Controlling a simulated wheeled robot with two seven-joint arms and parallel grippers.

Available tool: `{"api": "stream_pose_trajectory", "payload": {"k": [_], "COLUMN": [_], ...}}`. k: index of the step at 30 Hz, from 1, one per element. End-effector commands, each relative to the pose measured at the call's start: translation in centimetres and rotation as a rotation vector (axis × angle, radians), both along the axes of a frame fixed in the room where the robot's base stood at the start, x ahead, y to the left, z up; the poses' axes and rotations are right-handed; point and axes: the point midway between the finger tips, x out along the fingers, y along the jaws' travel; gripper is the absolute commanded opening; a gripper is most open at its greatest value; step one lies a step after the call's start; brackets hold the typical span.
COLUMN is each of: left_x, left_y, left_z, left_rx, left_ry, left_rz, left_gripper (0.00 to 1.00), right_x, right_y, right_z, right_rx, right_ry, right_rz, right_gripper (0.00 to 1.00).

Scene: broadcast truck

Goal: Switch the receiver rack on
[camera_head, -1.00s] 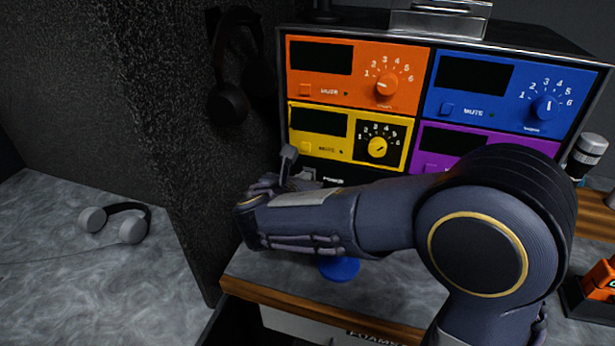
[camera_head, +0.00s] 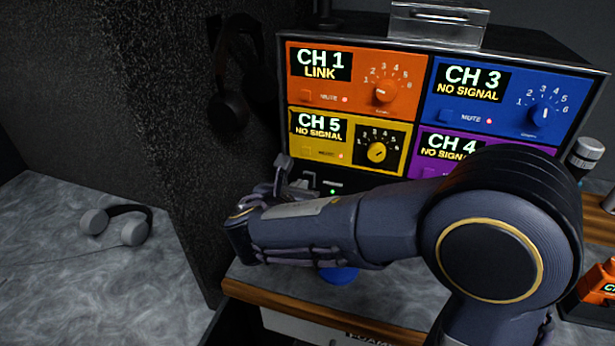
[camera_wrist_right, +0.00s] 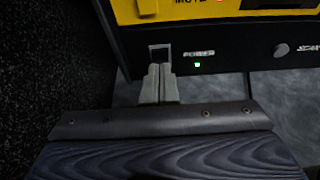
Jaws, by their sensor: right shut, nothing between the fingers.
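The receiver rack (camera_head: 368,184) stands on the desk with its displays lit. The orange unit (camera_head: 305,82) reads CH 1 LINK. The blue (camera_head: 515,90), yellow (camera_head: 340,147) and purple (camera_head: 512,141) units read CH 3, CH 5 and CH 4; NO SIGNAL shows on blue and yellow, and partly on purple. A green lamp glows beside the POWER label (camera_wrist_right: 199,54) in the right wrist view. My right gripper (camera_head: 283,166) is shut and empty, its fingertips (camera_wrist_right: 160,66) at the dark power switch (camera_wrist_right: 160,52), partly covering it. Contact cannot be told. My left gripper is not in view.
Grey headphones (camera_head: 117,224) lie on the left surface, beyond a dark partition (camera_head: 170,130). Dark headphones (camera_head: 232,80) hang on the partition. A blue round object (camera_head: 339,275) sits under my right arm. An orange device (camera_head: 603,283) stands at the right edge.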

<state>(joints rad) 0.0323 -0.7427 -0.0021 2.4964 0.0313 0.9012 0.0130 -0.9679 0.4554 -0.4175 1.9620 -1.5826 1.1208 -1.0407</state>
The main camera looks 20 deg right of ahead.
Motion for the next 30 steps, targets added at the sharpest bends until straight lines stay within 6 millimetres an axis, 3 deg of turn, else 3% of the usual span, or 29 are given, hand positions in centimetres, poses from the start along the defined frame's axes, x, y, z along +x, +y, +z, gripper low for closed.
{"api": "stream_pose_trajectory", "payload": {"k": [13, 30], "left_x": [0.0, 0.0], "left_y": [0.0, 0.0], "left_z": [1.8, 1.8], "left_rx": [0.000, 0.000], "left_ry": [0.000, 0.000], "left_rz": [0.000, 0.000], "left_gripper": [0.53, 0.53], "right_x": [-2.7, -2.9], "right_y": [1.8, 1.9], "right_z": [1.3, 1.3], "right_rx": [0.000, -0.001], "right_ry": [-0.001, -0.001], "right_rz": [0.002, 0.000], "right_gripper": [0.00, 0.00]}}
